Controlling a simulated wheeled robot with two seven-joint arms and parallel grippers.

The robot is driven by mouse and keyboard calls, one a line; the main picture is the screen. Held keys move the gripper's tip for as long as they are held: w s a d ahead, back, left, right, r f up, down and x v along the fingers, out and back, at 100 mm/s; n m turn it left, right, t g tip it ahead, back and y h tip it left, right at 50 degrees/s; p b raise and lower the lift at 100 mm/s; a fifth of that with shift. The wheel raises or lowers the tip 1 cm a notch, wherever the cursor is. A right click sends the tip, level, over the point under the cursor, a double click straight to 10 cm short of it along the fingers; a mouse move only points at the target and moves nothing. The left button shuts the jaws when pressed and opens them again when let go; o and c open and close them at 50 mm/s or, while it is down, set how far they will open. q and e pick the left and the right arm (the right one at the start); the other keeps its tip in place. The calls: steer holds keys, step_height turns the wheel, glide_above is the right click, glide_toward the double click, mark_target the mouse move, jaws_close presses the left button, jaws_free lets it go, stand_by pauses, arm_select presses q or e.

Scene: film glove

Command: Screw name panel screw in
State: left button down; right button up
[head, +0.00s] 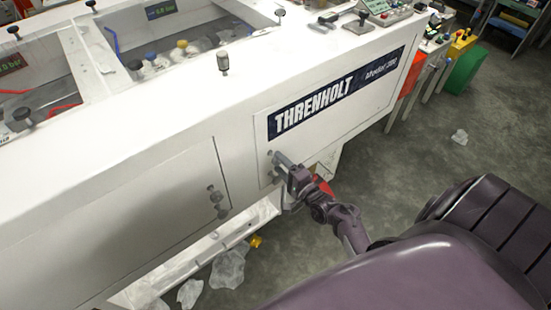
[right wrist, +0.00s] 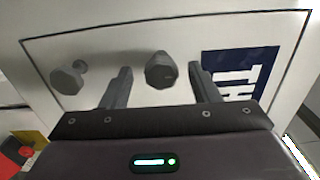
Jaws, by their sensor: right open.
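The name panel (head: 330,105) is a white plate with a dark blue THRENHOLT label, on the side of the white machine. My right gripper (head: 281,161) is at the panel's lower left. In the right wrist view the open right gripper (right wrist: 160,78) has one finger on each side of a grey knobbed screw (right wrist: 160,69). The knob lies between the fingertips with gaps showing on both sides. A second grey screw (right wrist: 67,77) stands out from the panel to the left, outside the fingers. My left gripper is not in view.
A second panel (head: 165,215) with grey knobs (head: 216,197) is to the left on the machine. Crumpled clear film (head: 228,268) and a small yellow item (head: 256,241) lie below. A green bin (head: 467,70) stands at the upper right. Grey floor (head: 420,140) is mostly open.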

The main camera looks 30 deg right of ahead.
mark_target(279, 163)
steer(key=s, duration=0.4)
steer(key=shift+s+d+b, duration=0.1)
steer(key=shift+s+b, duration=0.1)
steer(key=shift+b, duration=0.1)
steer(key=s+a+f+n+g+b, duration=0.1)
steer(key=s+a+f+n+g, duration=0.2)
steer(key=f, duration=0.6)
steer(key=s+a+f+n+g+b, duration=0.1)
steer(key=s+a+f+n+g, duration=0.2)
steer(key=f, duration=0.6)
steer(key=s+a+f+n+g+b, duration=0.2)
steer(key=s+a+f, duration=0.2)
steer(key=f, duration=0.5)
steer(key=s+f+n+g+b, duration=0.1)
steer(key=s+f+n+g, duration=0.3)
steer(key=s+f, duration=0.4)
steer(key=s+f+n+g+h+b, duration=0.1)
steer(key=s+f+n+g, duration=0.4)
steer(key=s, duration=1.3)
step_height(279, 163, down, 3)
steer(key=n, duration=0.2)
steer(key=shift+s+f+n+h+b, duration=0.2)
steer(key=shift+s+n+h+b, duration=0.05)
steer(key=shift+n+h+b, duration=0.05)
